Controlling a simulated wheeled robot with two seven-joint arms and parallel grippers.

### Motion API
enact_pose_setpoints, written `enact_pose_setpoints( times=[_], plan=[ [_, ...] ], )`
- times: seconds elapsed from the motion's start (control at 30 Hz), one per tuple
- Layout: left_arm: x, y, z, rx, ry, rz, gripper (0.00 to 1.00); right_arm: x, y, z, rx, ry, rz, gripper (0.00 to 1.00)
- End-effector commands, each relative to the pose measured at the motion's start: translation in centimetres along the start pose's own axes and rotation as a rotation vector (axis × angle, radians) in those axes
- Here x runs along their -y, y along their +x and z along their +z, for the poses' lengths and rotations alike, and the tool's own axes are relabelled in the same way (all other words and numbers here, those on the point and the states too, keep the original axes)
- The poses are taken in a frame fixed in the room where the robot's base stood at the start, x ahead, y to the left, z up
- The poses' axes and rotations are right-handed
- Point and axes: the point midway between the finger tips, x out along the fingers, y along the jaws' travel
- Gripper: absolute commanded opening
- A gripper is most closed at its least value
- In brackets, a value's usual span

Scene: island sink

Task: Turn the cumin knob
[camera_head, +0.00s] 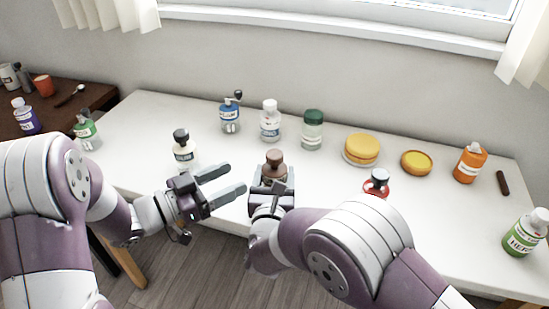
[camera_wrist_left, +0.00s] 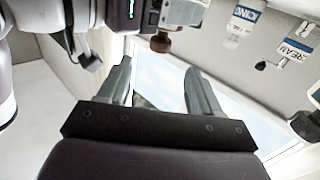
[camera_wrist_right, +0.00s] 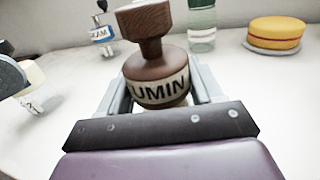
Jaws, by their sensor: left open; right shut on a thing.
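The cumin grinder is a brown wooden piece with a knob (camera_wrist_right: 143,22) on top and a pale band reading "UMIN" (camera_wrist_right: 160,90) in the right wrist view. In the head view its brown top (camera_head: 274,160) shows above my right gripper (camera_head: 272,186). My right gripper is shut on the grinder's body, one finger on each side, and the knob stands clear above. The grinder is upright at the counter's front edge. My left gripper (camera_head: 222,182) is open and empty, to the left of the grinder, its fingers pointing toward it. The left wrist view also shows the brown knob (camera_wrist_left: 160,43).
An orange bottle (camera_head: 470,164) is at right.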

Motion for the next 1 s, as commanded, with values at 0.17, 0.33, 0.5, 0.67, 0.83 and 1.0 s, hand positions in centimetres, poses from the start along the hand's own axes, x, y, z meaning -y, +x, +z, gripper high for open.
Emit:
enact_pose_setpoints(
  times=[0.17, 0.33, 0.5, 0.67, 0.83, 1.0],
  plan=[
    [0.1, 3.0, 0.0, 0.004, 0.038, 0.004, 0.64, 0.0, 0.0, 0.1, 0.001, 0.001, 0.0, 0.31],
    [0.1, 7.4, 0.0, 0.004, 0.038, 0.005, 0.64, 0.0, 0.0, 0.1, 0.001, 0.001, 0.0, 0.31],
    [0.1, 10.6, 0.0, 0.004, 0.036, 0.004, 0.64, 0.0, 0.0, 0.1, 0.001, 0.001, 0.0, 0.31],
    [0.2, 11.8, 0.0, 0.004, 0.036, 0.001, 0.64, 0.0, 0.0, 0.1, 0.001, 0.001, 0.0, 0.31],
    [0.2, 12.0, 0.0, 0.003, 0.036, 0.0, 0.64, 0.0, 0.0, 0.1, 0.001, 0.0, 0.0, 0.31],
    [0.2, 11.9, 0.0, 0.003, 0.036, 0.0, 0.32, 0.0, 0.0, 0.1, 0.001, 0.0, 0.0, 0.31]
  ],
)
